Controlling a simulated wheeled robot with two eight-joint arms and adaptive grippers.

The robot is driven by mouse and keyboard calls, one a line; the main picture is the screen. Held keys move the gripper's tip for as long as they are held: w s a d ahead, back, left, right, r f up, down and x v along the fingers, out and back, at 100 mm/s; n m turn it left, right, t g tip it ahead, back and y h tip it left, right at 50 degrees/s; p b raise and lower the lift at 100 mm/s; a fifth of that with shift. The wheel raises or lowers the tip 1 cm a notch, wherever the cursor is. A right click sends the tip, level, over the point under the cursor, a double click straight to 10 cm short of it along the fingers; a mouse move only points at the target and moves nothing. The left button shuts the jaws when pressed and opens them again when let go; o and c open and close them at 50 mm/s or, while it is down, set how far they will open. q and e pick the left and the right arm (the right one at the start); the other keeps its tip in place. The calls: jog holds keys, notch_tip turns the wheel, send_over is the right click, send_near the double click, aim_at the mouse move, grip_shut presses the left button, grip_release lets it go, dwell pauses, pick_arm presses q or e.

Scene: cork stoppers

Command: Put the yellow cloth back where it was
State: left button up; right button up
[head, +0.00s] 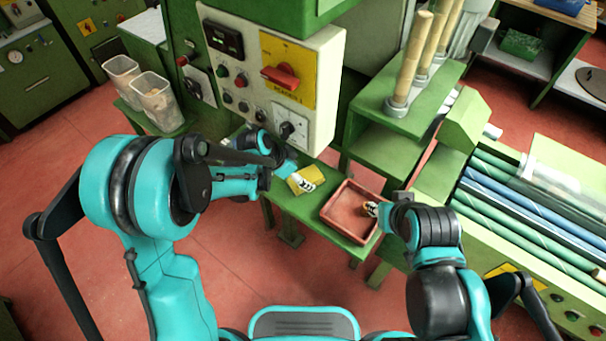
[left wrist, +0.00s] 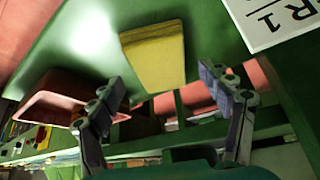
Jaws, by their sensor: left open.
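The yellow cloth (head: 313,172) lies as a folded pad on the green bench top (head: 331,228), to the left of the reddish tray. In the left wrist view the cloth (left wrist: 153,55) lies flat just beyond my fingertips, with bare green around it. My left gripper (head: 304,184) is over the cloth in the head view. In the left wrist view its two fingers (left wrist: 161,82) are spread wide with nothing between them. My right gripper (head: 371,209) is at the right side of the tray; its fingers are too small to read.
The reddish tray (head: 328,213) sits on the bench; it also shows in the left wrist view (left wrist: 50,83). A control panel (head: 320,88) with a red switch stands close behind my left gripper. Wooden rods (head: 421,50) rise at back right. Clear bins (head: 157,105) stand at left.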

pick_arm(q)
jog(key=p+v, duration=0.1)
jog(key=v, duration=0.4)
jog(key=shift+s+a+r+p, duration=0.1)
jog(key=shift+a+r+p, duration=0.1)
jog(key=shift+r+p, duration=0.2)
jog(key=shift+f, duration=0.1)
